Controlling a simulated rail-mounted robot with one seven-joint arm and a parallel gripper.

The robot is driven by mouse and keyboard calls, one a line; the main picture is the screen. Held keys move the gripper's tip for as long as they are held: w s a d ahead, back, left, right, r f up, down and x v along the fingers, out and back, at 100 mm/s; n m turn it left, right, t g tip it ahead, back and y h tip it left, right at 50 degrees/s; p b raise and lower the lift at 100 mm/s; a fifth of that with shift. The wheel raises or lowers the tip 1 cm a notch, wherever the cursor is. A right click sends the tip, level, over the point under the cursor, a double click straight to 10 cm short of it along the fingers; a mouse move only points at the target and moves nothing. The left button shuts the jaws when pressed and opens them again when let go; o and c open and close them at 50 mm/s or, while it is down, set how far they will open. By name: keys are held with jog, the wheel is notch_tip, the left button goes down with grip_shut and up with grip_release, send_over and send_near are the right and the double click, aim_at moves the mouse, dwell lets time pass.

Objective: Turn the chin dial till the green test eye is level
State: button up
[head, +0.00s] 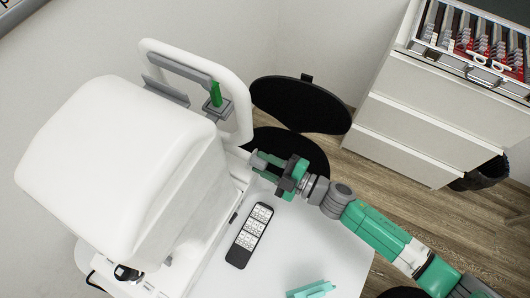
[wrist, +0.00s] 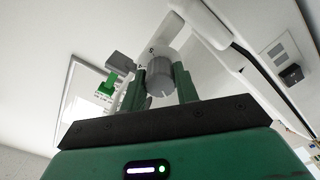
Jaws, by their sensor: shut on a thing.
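The green test eye (head: 216,93) sits on the grey chin rest (head: 219,110) of a white eye-testing machine (head: 105,165). It also shows in the wrist view (wrist: 108,86), left of my fingers; I cannot tell whether it is level. The grey chin dial (wrist: 161,77) has a pale mark on its rim and stands between my two green fingers in the wrist view. My gripper (head: 258,160) is shut on the dial, beside the machine's right side below the chin rest.
A dark handset (head: 249,236) with white labels and a teal object (head: 312,289) lie on the white table (head: 290,240). A black stool (head: 300,105) is behind my gripper. A white drawer cabinet (head: 435,100) with an open lens tray (head: 470,60) stands at right.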

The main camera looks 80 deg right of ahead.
jog(key=o, duration=1)
jog(key=shift+c, duration=0.2)
jog(key=v, duration=0.8)
jog(key=shift+p, duration=0.4)
jog(key=shift+w+r, duration=0.1)
